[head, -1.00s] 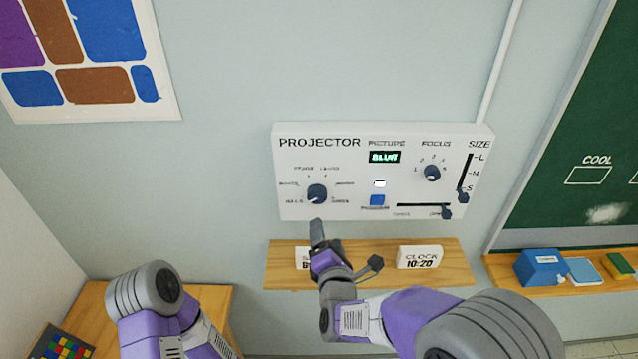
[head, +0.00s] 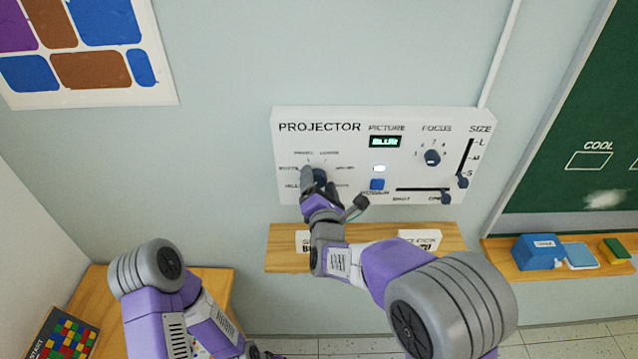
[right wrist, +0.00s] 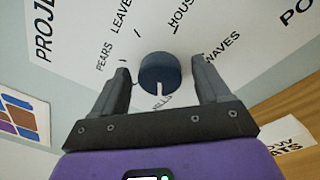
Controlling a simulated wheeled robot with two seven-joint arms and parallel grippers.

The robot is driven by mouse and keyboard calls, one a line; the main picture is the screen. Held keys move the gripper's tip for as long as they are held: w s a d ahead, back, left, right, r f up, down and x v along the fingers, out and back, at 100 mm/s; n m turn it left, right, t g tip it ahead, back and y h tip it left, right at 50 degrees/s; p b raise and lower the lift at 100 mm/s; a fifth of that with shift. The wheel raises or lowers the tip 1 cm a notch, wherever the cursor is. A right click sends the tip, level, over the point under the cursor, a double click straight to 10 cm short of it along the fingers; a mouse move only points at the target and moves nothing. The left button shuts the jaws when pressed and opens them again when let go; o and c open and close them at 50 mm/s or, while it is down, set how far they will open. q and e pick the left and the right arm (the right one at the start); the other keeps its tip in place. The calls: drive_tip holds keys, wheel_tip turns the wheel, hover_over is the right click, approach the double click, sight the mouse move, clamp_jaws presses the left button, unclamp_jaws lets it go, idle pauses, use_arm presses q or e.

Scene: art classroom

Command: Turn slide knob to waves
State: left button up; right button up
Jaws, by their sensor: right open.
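The slide knob is a dark blue round knob (head: 321,174) at the left of the white projector panel (head: 400,150). In the right wrist view the knob (right wrist: 158,72) has a white pointer line facing the partly hidden "HILLS" label (right wrist: 162,101). The "WAVES" label (right wrist: 222,48) is to the right of the knob there, beside the right finger. My right gripper (head: 314,178) is at the knob. In the right wrist view its open fingers (right wrist: 162,82) stand on either side of the knob, with gaps visible. My left arm shows low in the head view; its fingers are not visible.
The panel also has a focus knob (head: 432,158), a size slider (head: 463,181), a lower slider (head: 445,198), a blue button (head: 377,184) and a green-lit display (head: 385,142). A wooden shelf (head: 450,241) with small cards sits below, under my right arm.

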drive_tip(key=c, duration=1)
drive_tip(key=shift+c, duration=0.2)
